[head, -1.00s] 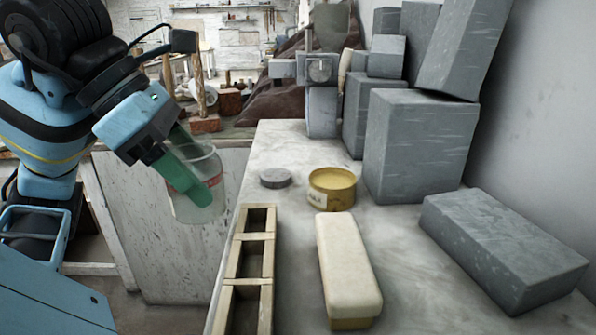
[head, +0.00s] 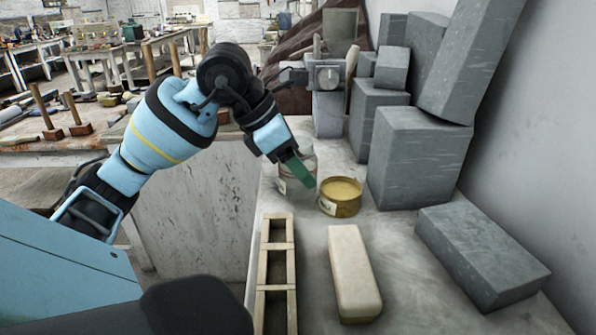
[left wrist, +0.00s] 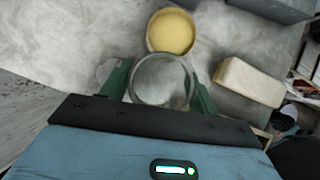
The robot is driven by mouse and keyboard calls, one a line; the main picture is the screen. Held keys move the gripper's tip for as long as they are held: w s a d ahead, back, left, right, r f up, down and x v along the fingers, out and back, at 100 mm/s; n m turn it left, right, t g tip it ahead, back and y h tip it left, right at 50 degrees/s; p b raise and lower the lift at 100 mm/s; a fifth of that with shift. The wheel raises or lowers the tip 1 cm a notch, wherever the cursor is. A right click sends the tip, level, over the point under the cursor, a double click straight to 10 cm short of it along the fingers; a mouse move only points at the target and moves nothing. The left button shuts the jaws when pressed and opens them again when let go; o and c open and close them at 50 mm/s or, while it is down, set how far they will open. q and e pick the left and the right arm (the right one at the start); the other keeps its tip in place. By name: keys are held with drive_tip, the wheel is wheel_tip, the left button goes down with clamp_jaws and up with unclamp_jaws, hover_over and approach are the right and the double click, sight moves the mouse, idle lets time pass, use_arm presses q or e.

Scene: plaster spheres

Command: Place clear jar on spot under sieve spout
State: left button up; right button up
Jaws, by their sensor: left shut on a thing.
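The clear jar (head: 283,186) is over the left edge of the bench in the head view, partly hidden by my left gripper (head: 301,173). In the left wrist view the jar (left wrist: 160,80) shows from above, with one green finger on each side of it. My left gripper (left wrist: 160,90) is shut on the jar. I cannot tell whether the jar's base touches the bench. A grey device with a round front (head: 328,77) and a hopper (head: 341,25), perhaps the sieve, stands behind. I cannot make out its spout or the spot. My right gripper is not in view.
A yellow tin (head: 340,197) stands close right of the jar. A wooden mould (head: 277,246) and a pale block (head: 353,272) lie nearer. Grey blocks (head: 420,155) line the right wall. Bare bench lies between tin and blocks.

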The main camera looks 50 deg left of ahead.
use_arm(q)
drive_tip(key=shift+w, duration=0.1)
drive_tip(key=f, duration=0.1)
drive_tip(key=f+b, duration=0.2)
drive_tip(key=shift+w, duration=0.25)
drive_tip(key=shift+f+b, duration=0.35)
drive_tip(key=shift+f, duration=0.05)
drive_tip(key=shift+r, duration=0.1)
drive_tip(key=o, duration=0.6)
drive_tip(key=shift+s+f, duration=0.1)
drive_tip(key=shift+f, duration=0.15)
drive_tip(key=o, duration=0.5)
